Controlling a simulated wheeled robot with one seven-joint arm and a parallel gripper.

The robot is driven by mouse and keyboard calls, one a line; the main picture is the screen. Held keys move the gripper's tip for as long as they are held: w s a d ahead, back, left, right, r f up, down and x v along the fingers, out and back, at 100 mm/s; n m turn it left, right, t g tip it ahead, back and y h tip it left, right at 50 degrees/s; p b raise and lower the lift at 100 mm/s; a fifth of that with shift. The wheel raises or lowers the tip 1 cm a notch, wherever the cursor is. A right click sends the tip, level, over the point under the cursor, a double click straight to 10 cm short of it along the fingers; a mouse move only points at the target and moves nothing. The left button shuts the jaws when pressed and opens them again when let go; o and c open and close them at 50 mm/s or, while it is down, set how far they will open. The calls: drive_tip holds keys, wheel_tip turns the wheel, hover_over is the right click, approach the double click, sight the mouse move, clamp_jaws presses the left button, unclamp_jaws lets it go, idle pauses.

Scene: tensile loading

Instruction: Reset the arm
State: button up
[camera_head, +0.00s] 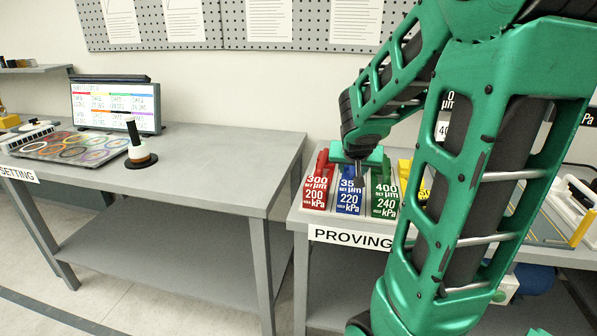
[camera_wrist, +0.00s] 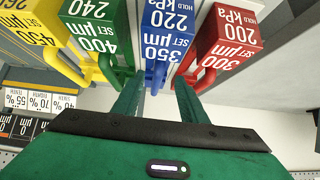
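My green arm reaches over the PROVING bench (camera_head: 300,215). My gripper (camera_head: 358,180) is low over the row of labelled blocks, at the blue block (camera_head: 349,198). In the wrist view my gripper (camera_wrist: 157,100) has its two fingers apart. The handle of the blue block (camera_wrist: 157,78) shows between or just beyond them; I cannot tell whether they touch it. The red block (camera_wrist: 226,40) and green block (camera_wrist: 94,35) stand on either side.
A yellow block (camera_wrist: 32,45) stands past the green one. My arm hides part of the bench. The SETTING bench (camera_head: 215,165) carries a monitor (camera_head: 116,105), a tray of coloured rings (camera_head: 70,147) and a black-handled stand (camera_head: 136,140). Its right part is clear.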

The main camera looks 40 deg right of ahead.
drive_tip(key=s+a+f+n+g+y, duration=0.2)
drive_tip(key=s+a+g+y, duration=0.4)
drive_tip(key=s+a, duration=1.3)
drive_tip(key=s+n, duration=0.1)
drive_tip(key=s, duration=0.2)
drive_tip(key=shift+s+a+f+y, duration=0.15)
drive_tip(key=shift+s+f+y, duration=0.1)
drive_tip(key=shift+y, duration=0.15)
drive_tip(key=shift+c, duration=1)
